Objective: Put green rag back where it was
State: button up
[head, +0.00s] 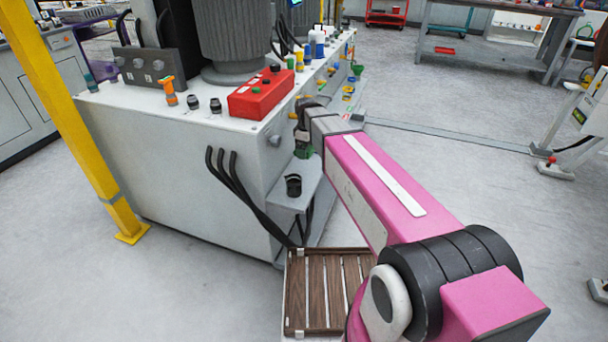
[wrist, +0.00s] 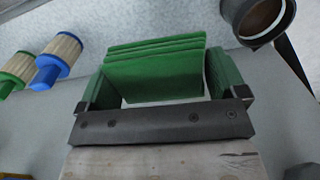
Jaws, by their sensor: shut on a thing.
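The green rag (wrist: 155,72) is a folded stack of flat layers, held between the fingers of my gripper (wrist: 158,82) in the wrist view. The gripper is shut on it. In the head view my gripper (head: 302,134) is beside the right end of the grey machine cabinet, above a small grey side shelf (head: 312,180). A bit of the rag (head: 304,152) shows there as a small dark green patch under the gripper. Whether the rag touches the shelf cannot be told.
A black ring-shaped holder (head: 293,186) stands on the shelf; it also shows in the wrist view (wrist: 258,18). Black hoses (head: 235,190) run beside it. A red box (head: 260,94) sits on the cabinet top. A slatted wooden tray (head: 325,290) is below. The yellow post (head: 80,120) stands left.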

aim_at(304, 174)
jog(key=shift+w+a+f+n, duration=0.15)
jog(key=shift+a+f+n, duration=0.15)
jog(key=shift+a+f, duration=0.35)
jog(key=shift+d+f, duration=0.2)
jog(key=shift+f, duration=4.6)
jog(key=shift+f, duration=0.15)
jog(key=o, duration=0.6)
